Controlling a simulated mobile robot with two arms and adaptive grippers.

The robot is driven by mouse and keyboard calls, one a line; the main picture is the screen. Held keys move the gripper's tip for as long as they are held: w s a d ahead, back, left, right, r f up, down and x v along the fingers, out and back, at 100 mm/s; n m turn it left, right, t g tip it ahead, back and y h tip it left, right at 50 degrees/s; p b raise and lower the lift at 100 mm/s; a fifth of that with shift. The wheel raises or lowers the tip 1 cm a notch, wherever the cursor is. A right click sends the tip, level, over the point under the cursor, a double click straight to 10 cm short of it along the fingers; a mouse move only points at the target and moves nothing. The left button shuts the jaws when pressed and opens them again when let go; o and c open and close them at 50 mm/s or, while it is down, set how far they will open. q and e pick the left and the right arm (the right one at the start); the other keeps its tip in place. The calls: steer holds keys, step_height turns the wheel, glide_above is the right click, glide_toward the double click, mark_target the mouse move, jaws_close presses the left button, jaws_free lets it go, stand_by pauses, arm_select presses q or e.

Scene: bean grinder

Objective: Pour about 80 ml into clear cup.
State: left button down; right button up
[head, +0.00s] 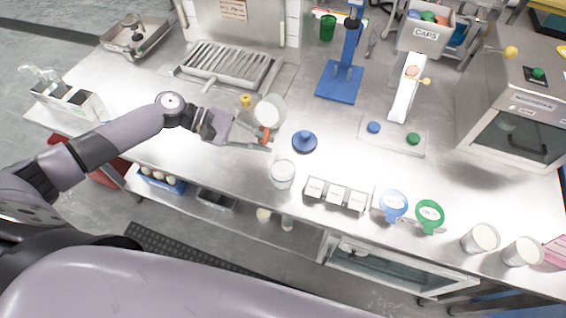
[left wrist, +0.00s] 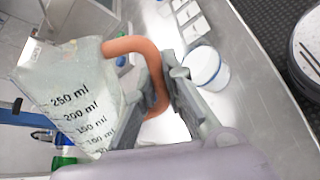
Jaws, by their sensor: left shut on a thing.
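My left gripper (head: 268,142) is shut on the orange handle of a clear measuring jug (head: 270,112). The jug is held over the counter, up and left of the clear cup (head: 283,174) in the head view. In the left wrist view the jug (left wrist: 72,98) shows black ml marks, and the gripper (left wrist: 165,85) closes around its curved handle. The level inside the jug is hard to read. A clear cup also shows in the left wrist view (left wrist: 205,68), apart from the jug. My right gripper is not in view.
A blue round-knobbed piece (head: 305,142) stands between jug and cup level. A labelled three-part box (head: 337,195) is right of the cup. A drip grate (head: 225,68) and blue stand (head: 341,82) lie behind. The counter's front edge is close to the cup.

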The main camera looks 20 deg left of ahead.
arm_select(q)
steer(key=shift+f+n+h+b, duration=0.2)
steer(key=shift+n+h+b, duration=0.1)
steer(key=shift+w+a+f+n+g+h+b, duration=0.15)
steer(key=shift+n+g+h+b, duration=0.15)
steer(key=shift+n+h+b, duration=0.2)
steer(key=shift+w+a+f+n+g+h+b, duration=0.15)
steer(key=shift+n+g+h+b, duration=0.15)
steer(key=shift+n+h+b, duration=0.15)
steer(key=b, duration=0.1)
steer(key=f+n+h+b, duration=0.1)
steer(key=shift+w+a+f+g+h+b, duration=0.15)
steer(key=shift+w+g+h+b, duration=0.1)
steer(key=shift+g+b, duration=0.15)
steer(key=shift+w+a+r+n+h, duration=0.1)
steer(key=shift+r+n+h, duration=0.35)
steer(key=shift+n, duration=0.3)
